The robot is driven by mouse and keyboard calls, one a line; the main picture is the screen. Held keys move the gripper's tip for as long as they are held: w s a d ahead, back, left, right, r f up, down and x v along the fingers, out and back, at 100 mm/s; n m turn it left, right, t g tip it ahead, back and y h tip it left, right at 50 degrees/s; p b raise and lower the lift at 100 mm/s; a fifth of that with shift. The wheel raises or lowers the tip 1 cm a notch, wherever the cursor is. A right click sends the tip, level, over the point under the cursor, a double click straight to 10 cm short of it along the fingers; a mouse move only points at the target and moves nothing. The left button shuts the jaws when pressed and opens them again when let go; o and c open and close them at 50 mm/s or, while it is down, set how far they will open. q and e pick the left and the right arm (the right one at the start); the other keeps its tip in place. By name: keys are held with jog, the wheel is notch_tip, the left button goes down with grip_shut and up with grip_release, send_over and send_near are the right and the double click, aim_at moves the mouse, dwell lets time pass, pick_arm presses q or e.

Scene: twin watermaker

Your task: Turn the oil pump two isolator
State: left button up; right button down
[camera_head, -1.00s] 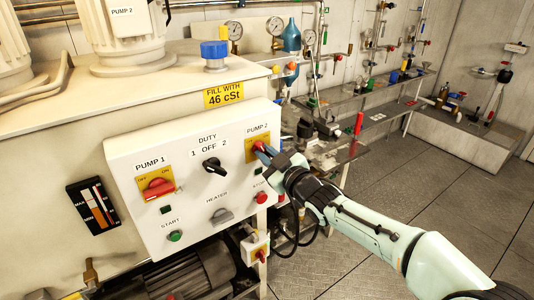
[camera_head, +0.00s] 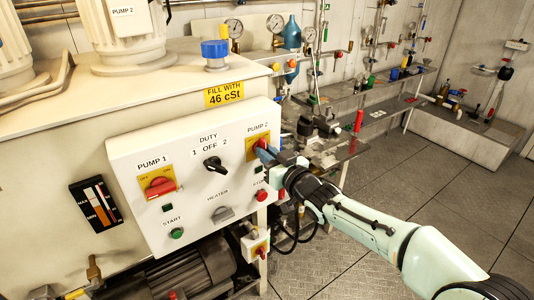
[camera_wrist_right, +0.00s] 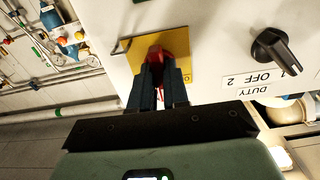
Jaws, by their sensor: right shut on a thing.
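The pump two isolator is a red handle on a yellow plate (camera_head: 251,147) at the upper right of the white control panel (camera_head: 125,223). My right gripper (camera_head: 265,148) reaches it from the right and is shut on the red handle. In the right wrist view, the two dark fingers (camera_wrist_right: 158,85) close around the red handle (camera_wrist_right: 155,54), in front of the yellow plate (camera_wrist_right: 128,62). The fingers hide much of the handle, so its exact angle is hard to tell. My left gripper is not in view.
The panel also carries the pump 1 isolator (camera_head: 158,187), the black duty knob (camera_head: 215,165), the grey heater knob (camera_head: 222,213) and a green start button (camera_head: 177,233). A shelf with tools and valves (camera_head: 375,115) stands behind at right. The floor at right is clear.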

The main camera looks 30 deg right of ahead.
jog(key=c, duration=1.1)
grip_release()
jog(key=s, duration=0.9)
jog(key=s+d+b, duration=0.1)
jog(key=s, duration=0.3)
jog(key=shift+s, duration=0.2)
